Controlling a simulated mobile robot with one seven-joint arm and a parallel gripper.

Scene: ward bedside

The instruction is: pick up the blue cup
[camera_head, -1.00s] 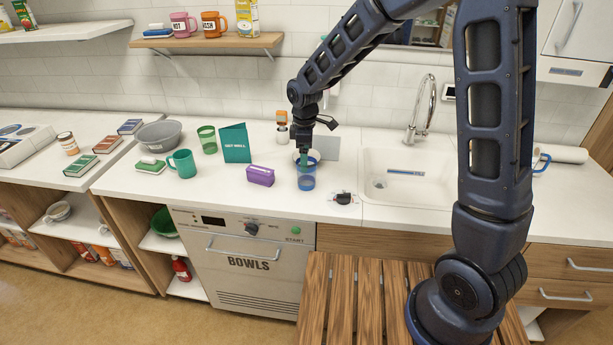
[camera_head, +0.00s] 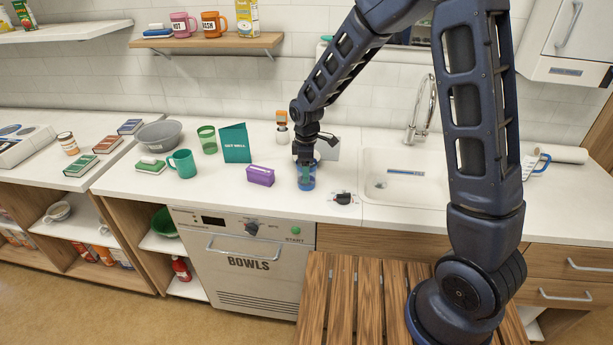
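The blue cup (camera_head: 306,182) is a translucent blue tumbler standing upright on the white counter, left of the sink. My gripper (camera_head: 305,172) points straight down over it, and its lower end reaches into or right behind the cup's upper part. The fingers look greenish through the blue wall. I cannot tell whether they are inside the cup or around it, nor whether they are open or shut. The cup's rim is partly hidden by the gripper.
A purple box (camera_head: 261,176) stands close left of the cup. A small dark-knobbed item (camera_head: 343,198) lies to its right, before the sink (camera_head: 405,185). A teal mug (camera_head: 183,164), green card (camera_head: 235,144) and green cup (camera_head: 207,140) stand further left. An orange-capped bottle (camera_head: 282,128) stands behind.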

